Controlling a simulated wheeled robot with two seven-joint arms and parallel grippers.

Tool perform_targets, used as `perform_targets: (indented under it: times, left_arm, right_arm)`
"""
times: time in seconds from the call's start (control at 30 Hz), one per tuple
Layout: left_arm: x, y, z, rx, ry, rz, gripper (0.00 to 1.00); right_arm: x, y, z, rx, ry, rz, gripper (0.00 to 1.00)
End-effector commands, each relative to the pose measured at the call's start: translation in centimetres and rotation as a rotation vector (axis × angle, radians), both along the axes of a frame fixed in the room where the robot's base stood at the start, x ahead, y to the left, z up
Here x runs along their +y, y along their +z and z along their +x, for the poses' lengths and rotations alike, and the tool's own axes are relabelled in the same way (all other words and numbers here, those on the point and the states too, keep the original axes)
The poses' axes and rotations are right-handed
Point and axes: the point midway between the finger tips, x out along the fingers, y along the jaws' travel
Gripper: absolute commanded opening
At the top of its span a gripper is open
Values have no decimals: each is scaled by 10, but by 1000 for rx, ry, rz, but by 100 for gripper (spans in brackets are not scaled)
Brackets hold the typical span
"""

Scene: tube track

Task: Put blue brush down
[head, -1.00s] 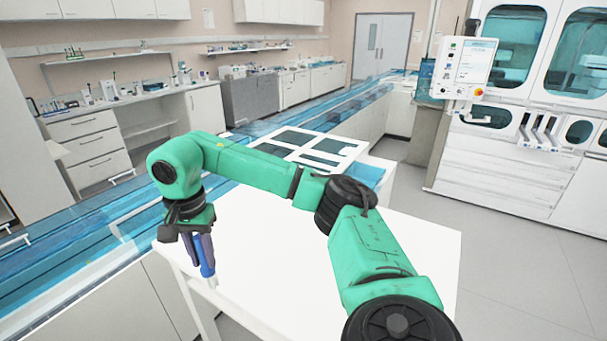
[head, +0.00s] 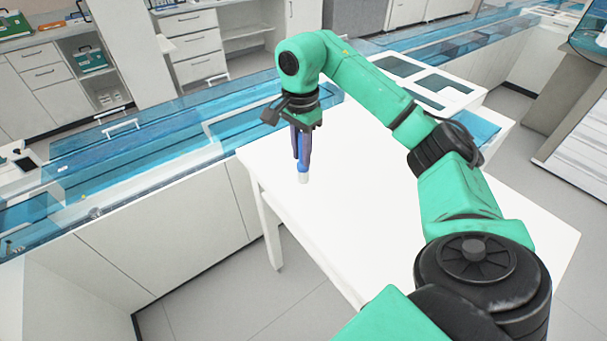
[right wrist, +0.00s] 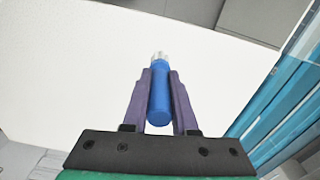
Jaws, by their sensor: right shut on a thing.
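The blue brush (head: 303,160) is a slim blue cylinder with a pale tip pointing down. My right gripper (head: 302,150) is shut on it, and the brush hangs nearly upright at the left part of the white table (head: 400,215). In the right wrist view the brush (right wrist: 159,95) sits between the two purple fingers of the gripper (right wrist: 158,98), its pale end pointing toward the white tabletop (right wrist: 70,70). I cannot tell whether the tip touches the table. My left gripper is not in view.
A blue transparent track (head: 130,150) runs along the table's far left side. A white tray with dark openings (head: 425,80) stands at the table's back. The middle and front of the tabletop are clear. Cabinets (head: 195,50) line the back.

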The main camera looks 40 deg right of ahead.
Motion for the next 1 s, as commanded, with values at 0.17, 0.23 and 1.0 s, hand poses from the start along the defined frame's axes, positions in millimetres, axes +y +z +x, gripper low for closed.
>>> perform_targets:
  times: [0.17,0.23,1.0]
  left_arm:
    - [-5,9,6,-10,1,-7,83]
    - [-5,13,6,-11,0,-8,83]
    - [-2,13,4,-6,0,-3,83]
  right_arm:
    - [0,-28,-1,1,1,-1,0]
    - [0,-41,-1,3,1,0,0]
    - [0,-61,0,-3,2,0,56]
